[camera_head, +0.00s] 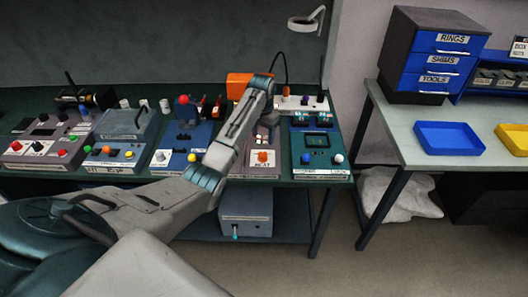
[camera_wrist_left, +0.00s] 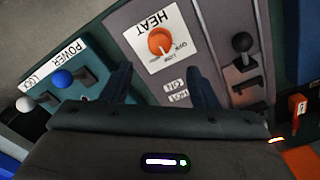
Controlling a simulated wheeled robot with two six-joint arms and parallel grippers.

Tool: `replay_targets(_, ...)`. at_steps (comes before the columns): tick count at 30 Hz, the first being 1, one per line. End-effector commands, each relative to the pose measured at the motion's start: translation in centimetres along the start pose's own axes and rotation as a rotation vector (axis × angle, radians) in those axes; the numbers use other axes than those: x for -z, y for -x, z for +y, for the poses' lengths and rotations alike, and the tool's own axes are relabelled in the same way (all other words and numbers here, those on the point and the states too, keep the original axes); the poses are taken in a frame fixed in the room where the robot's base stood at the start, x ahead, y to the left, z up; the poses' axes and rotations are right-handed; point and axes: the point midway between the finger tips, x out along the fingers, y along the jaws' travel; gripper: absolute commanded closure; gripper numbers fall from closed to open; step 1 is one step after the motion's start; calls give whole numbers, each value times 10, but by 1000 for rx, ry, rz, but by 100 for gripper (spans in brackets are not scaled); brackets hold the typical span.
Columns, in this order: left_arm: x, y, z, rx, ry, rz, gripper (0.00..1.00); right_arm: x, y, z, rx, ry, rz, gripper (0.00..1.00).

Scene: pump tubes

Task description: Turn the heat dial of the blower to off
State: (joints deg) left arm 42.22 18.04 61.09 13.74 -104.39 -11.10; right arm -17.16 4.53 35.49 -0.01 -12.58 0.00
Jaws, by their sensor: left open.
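The orange heat dial (camera_head: 263,157) sits on a white plate marked HEAT at the front of the blower's grey panel, in the head view. In the left wrist view the dial (camera_wrist_left: 160,42) shows close, with a pale mark on its knob; the small lettering around it is hard to read. My left gripper (camera_wrist_left: 162,72) is open, its two dark fingers spread on either side of the dial's plate in that view, with nothing between them. The fingers look apart from the dial. In the head view my left arm hides much of the blower. My right gripper is not in view.
A teal POWER panel with a blue knob (camera_wrist_left: 63,79) and a white knob is beside the blower. A black lever (camera_wrist_left: 243,43) stands on the grey panel. Other machines line the bench to the left. A blue tray (camera_head: 448,138) is on the right table.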

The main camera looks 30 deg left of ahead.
Motion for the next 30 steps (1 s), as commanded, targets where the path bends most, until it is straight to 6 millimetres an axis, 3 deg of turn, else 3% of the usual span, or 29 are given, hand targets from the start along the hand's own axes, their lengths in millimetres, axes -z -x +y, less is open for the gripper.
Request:
replay_targets(9, -1, -59, 1, 0, 1, -4, 46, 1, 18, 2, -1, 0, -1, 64)
replay_targets(15, -1, -86, 1, 0, 0, -1, 46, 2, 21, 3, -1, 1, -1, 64)
replay_targets(27, -1, -95, 1, 1, 0, 1, 46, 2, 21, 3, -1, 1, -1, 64)
replay_targets(28, -1, -95, 1, 1, 0, 1, 48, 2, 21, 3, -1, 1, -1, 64)
replay_targets(30, -1, -95, 1, 1, 0, 1, 62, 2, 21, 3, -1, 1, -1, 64)
